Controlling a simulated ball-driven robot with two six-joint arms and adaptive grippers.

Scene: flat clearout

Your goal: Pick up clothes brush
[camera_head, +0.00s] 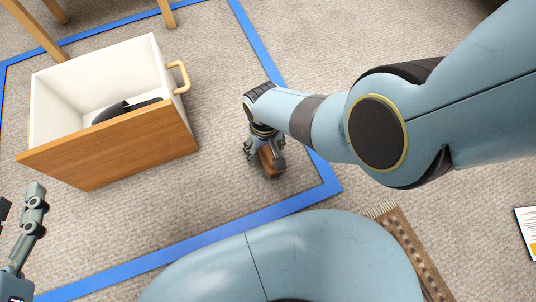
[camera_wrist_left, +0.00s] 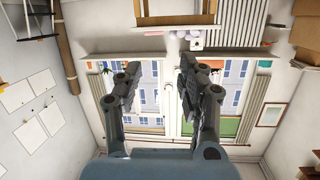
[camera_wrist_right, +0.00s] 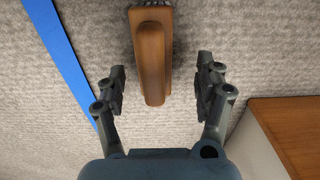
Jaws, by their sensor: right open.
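The clothes brush (camera_wrist_right: 152,60) has a brown wooden body with dark bristles at its far edge, and it lies on the grey carpet. In the right wrist view it extends from the top edge down between the fingers of my right gripper (camera_wrist_right: 160,88). The gripper is open, with a gap on each side of the brush. In the head view my right gripper (camera_head: 264,153) is over the brush (camera_head: 270,163), partly covering it. My left gripper (camera_wrist_left: 155,85) is open and empty, facing windows and a wall; it also shows at the head view's left edge (camera_head: 20,198).
A white drawer box (camera_head: 90,76) with a wooden front and handle stands left of the brush, holding dark items (camera_head: 122,110). Blue tape (camera_head: 200,236) marks the floor. A fringed rug (camera_head: 410,245) lies at lower right. Wooden legs (camera_head: 35,32) stand at upper left.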

